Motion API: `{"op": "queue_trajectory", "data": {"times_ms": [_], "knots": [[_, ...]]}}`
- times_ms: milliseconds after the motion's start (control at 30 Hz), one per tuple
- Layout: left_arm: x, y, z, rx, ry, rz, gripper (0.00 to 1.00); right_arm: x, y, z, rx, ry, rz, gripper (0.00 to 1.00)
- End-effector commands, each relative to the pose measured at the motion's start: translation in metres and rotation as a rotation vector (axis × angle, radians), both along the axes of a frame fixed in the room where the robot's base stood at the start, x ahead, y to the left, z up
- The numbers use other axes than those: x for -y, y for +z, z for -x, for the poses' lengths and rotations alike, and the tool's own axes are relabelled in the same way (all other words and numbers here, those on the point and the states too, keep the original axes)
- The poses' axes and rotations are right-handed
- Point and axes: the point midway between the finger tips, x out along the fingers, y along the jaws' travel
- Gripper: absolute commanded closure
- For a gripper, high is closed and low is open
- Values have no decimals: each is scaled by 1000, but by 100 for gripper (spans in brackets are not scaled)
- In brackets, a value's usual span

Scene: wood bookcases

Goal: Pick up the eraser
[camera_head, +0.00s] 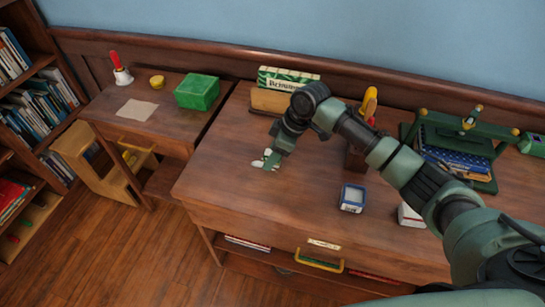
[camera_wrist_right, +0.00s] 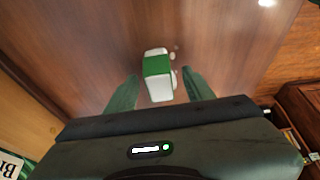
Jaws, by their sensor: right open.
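The eraser is a white block with a green band around its middle. It lies on the brown desktop in the right wrist view (camera_wrist_right: 158,66). My right gripper (camera_wrist_right: 161,76) is open, with its two green fingers apart, one on each side of the eraser's near end. I cannot tell from this view how high the fingertips are above the desktop. In the head view my right gripper (camera_head: 269,160) points down near the left part of the desk, and the eraser is mostly hidden there among the fingers. My left gripper is in neither view.
On the desk (camera_head: 230,175), a wooden box with a sign (camera_head: 289,80) stands behind my arm. A blue-rimmed container (camera_head: 352,198) and a dark green rack (camera_head: 455,150) stand to the right. A lower table with a green box (camera_head: 197,91) is at left.

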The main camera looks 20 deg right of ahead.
Motion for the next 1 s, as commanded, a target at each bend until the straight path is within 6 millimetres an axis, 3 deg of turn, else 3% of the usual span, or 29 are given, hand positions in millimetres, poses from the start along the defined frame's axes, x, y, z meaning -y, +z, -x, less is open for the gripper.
{"op": "queue_trajectory", "data": {"times_ms": [67, 200, 267, 567, 733, 867, 1000], "knots": [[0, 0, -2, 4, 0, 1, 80, 0, 0, 0, 0, 0, 0, 47], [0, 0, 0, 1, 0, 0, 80, 0, 0, 0, 0, 0, 0, 86], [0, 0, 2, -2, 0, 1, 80, 0, 0, 0, 0, 0, 0, 100], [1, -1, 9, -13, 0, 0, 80, 0, 1, 0, 1, 0, 0, 100], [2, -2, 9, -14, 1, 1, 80, 0, 12, -1, 3, 0, -1, 100], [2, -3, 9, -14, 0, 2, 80, 0, 30, -1, 5, 1, -1, 100], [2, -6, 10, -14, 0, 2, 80, 1, 64, -1, 8, 0, 0, 100]]}}
